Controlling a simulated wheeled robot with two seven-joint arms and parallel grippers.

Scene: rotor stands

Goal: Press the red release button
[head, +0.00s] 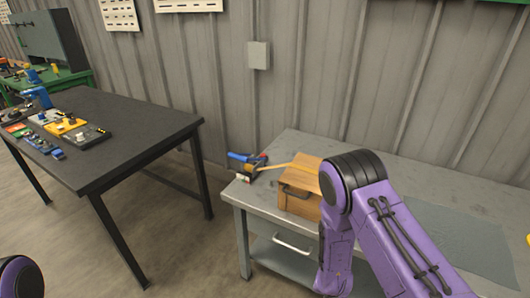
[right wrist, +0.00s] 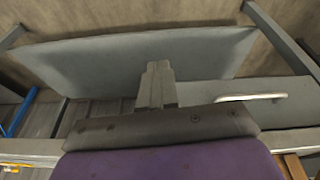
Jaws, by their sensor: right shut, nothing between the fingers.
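I cannot make out a red release button in either view. A small red spot (head: 263,156) shows by a blue-handled tool (head: 243,157) at the back left corner of the grey workbench (head: 240,192), but it is too small to identify. My right arm, purple and black, reaches over the front of the workbench in the head view, with its gripper out of sight there. In the right wrist view my right gripper (right wrist: 158,68) is shut and empty, over the lower front of the workbench near a drawer handle (right wrist: 250,97). My left gripper is not in view.
A wooden box (head: 297,202) with a dark handle stands on the workbench beside my right arm. A grey mat (head: 460,240) lies to the right. A black table (head: 135,125) with several coloured parts stands at the left. Open floor lies between table and workbench.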

